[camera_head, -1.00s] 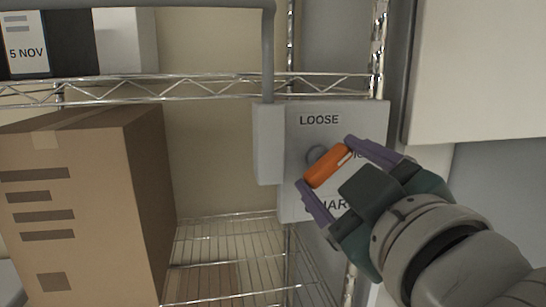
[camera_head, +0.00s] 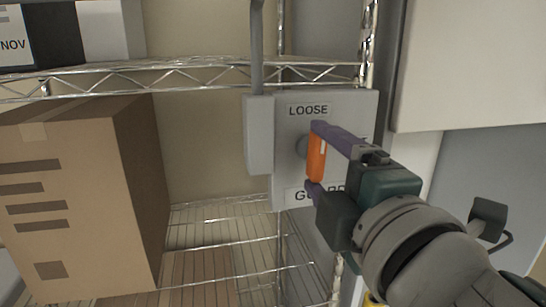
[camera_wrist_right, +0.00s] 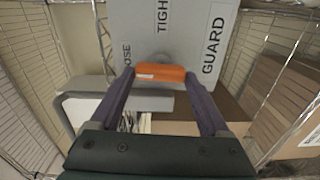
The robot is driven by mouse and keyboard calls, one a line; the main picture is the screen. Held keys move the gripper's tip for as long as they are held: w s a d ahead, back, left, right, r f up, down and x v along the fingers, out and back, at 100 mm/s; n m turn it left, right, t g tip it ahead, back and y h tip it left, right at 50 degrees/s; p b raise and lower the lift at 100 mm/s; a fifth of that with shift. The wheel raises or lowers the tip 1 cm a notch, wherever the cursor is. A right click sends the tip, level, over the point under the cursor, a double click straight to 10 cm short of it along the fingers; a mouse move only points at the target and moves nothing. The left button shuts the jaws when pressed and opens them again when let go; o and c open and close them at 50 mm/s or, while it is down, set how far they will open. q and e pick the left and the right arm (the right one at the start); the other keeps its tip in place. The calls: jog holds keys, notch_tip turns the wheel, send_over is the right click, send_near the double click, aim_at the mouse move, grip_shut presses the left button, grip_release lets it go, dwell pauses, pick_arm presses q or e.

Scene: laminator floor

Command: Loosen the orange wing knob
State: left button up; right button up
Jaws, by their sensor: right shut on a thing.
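The orange wing knob (camera_head: 316,158) sits on a grey panel (camera_head: 289,180) with the labels LOOSE and GUARD. In the head view the knob stands near upright, with a white mark on it. My right gripper (camera_head: 315,157) is shut on the knob, one purple finger at its top end and one at its lower end. In the right wrist view the knob (camera_wrist_right: 160,73) lies across between the two fingertips (camera_wrist_right: 159,76), and a further label reading TIGH shows, cut off. The left gripper is not in view.
A grey box with a conduit (camera_head: 259,135) is beside the panel's left edge. A wire shelf (camera_head: 180,78) runs across, with a large cardboard box (camera_head: 75,200) on the left. A pale cabinet (camera_head: 470,65) stands at right.

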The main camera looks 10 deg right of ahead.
jog(key=shift+n, duration=0.4)
jog(key=o, duration=1.2)
jog(key=shift+s, duration=0.1)
jog(key=s+b, duration=0.4)
jog(key=s, duration=0.5)
jog(key=shift+s+d, duration=0.15)
jog(key=shift+s, duration=0.2)
